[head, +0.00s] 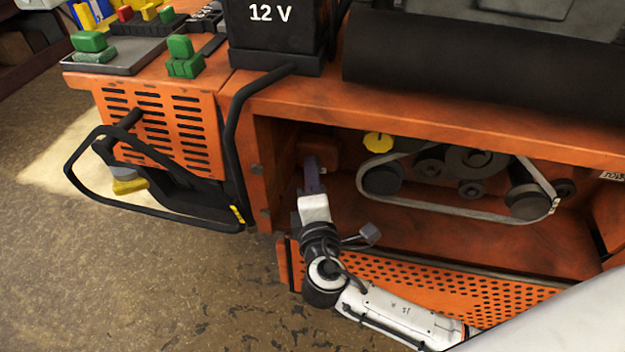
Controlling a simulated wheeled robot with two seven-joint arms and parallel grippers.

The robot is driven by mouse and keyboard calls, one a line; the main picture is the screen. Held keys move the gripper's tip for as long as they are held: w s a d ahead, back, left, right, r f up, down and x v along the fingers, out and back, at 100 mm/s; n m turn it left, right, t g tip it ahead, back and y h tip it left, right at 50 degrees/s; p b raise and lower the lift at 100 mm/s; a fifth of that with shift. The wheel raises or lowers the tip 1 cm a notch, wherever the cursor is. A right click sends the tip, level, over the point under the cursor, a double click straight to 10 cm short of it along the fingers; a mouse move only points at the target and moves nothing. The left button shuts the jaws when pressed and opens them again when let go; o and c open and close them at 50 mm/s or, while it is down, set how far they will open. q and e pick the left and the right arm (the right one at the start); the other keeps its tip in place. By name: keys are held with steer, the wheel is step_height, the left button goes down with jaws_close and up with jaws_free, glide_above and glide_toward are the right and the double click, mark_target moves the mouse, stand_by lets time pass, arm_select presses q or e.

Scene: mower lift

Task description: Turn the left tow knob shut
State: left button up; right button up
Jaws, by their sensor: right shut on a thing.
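My right gripper (313,180) reaches into the left end of the open orange bay, its arm coming up from the bottom right. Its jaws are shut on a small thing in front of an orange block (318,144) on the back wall. This seems to be the left tow knob, but the fingers hide it, so I cannot tell its turn. A yellow knob (378,142) shows uncovered to the right, above the belt, apart from the gripper. My left gripper is not in view.
A pale belt (450,205) runs round dark pulleys right of my gripper. A perforated orange panel (440,290) lies below the bay. A black bar loop (150,208) sticks out at left. The 12 V battery (272,30) stands above. Floor is clear at lower left.

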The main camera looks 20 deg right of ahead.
steer(key=shift+f, duration=0.1)
stand_by(0.3)
steer(key=o, duration=1.1)
steer(key=shift+c, duration=0.2)
steer(key=shift+s+a, duration=0.1)
